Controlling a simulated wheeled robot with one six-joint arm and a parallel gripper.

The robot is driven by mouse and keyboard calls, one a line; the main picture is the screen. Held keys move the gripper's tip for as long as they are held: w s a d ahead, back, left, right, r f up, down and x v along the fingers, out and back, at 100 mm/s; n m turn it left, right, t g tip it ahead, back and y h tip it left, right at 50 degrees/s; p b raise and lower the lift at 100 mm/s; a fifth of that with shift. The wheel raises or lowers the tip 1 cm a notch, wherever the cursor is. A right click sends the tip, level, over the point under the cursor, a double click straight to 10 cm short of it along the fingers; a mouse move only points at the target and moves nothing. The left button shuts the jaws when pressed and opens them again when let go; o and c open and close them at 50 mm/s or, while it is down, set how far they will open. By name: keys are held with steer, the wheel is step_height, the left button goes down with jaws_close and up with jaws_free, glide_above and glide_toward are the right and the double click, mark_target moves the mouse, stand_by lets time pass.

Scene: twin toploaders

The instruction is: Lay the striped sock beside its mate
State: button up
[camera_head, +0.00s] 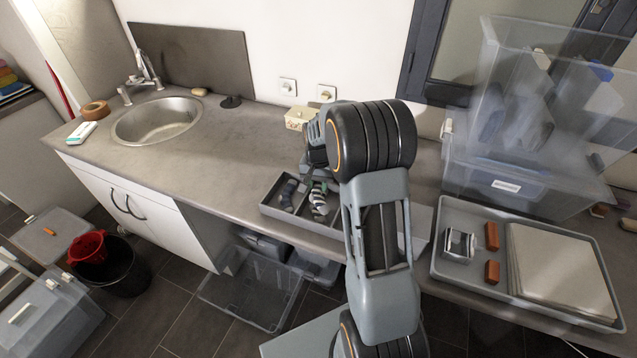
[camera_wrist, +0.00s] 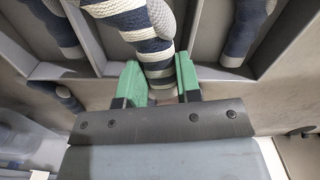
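My gripper (camera_wrist: 160,84) has its two green fingertips on either side of a navy-and-white striped sock (camera_wrist: 147,46). Both fingertips appear to press on the sock's narrow end. The sock crosses in front of a divider of the grey compartment tray (camera_wrist: 99,40). In the head view the striped sock (camera_head: 319,202) shows at the tray (camera_head: 270,211), below my gripper (camera_head: 320,184). Whether it touches the tray floor is unclear. A darker sock (camera_head: 287,193) lies in the left compartment. In the wrist view navy socks with pale bands lie left (camera_wrist: 50,26) and right (camera_wrist: 243,32) of the striped one.
My arm hides the tray's right part. A grey tray (camera_head: 440,262) with folded cloth (camera_head: 555,262), brown blocks and a striped roll stands at right, before clear bins (camera_head: 520,130). A small box (camera_head: 298,118) stands behind. The counter toward the sink (camera_head: 158,121) has free room.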

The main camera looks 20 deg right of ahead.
steer(key=o, duration=0.5)
step_height(320, 180, up, 14)
steer(key=b, duration=0.1)
stand_by(0.5)
steer(key=s+a+n+t, duration=0.2)
steer(key=s+a+n, duration=0.1)
steer(key=s, duration=0.7)
steer(key=s+a+n+t, duration=0.2)
steer(key=s+a+n, duration=0.2)
steer(key=s, duration=0.5)
steer(key=shift+s+a, duration=0.4)
steer(key=shift+a, duration=0.9)
